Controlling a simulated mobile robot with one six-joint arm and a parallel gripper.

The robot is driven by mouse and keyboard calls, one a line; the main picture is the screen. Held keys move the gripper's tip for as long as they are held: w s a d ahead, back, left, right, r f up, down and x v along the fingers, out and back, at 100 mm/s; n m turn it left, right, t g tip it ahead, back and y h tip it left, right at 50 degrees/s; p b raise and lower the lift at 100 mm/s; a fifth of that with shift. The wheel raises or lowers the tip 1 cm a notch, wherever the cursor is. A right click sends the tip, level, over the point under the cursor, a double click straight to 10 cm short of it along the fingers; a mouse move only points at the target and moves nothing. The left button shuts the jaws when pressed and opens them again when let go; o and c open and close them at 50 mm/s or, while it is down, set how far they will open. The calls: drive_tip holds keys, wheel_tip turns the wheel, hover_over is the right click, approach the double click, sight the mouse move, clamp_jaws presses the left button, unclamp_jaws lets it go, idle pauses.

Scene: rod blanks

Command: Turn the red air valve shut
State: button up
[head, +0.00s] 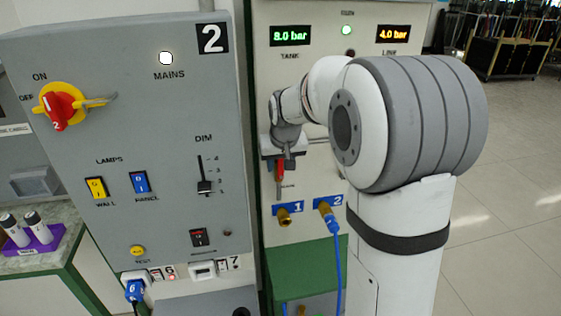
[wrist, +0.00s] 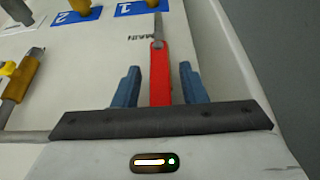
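The red air valve handle (head: 281,170) hangs roughly upright on the pale air panel, below the tank and line displays. In the wrist view the red handle (wrist: 160,78) lies between the two blue fingers of my gripper (wrist: 159,70), with a narrow gap on each side. My gripper (head: 283,158) is open around the handle and holds nothing. A grey metal end of the lever points toward the MAIN label. The valve's pivot is hidden by my gripper.
Below the valve are brass port 1 (head: 287,216) and port 2, which has a blue hose (head: 338,262). The grey switch panel (head: 130,220) stands close on the left. The displays read 8.0 bar and 4.0 bar. Open floor (head: 515,190) lies to the right.

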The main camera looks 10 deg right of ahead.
drive_tip(key=shift+c, duration=0.2)
clamp_jaws()
idle(0.3)
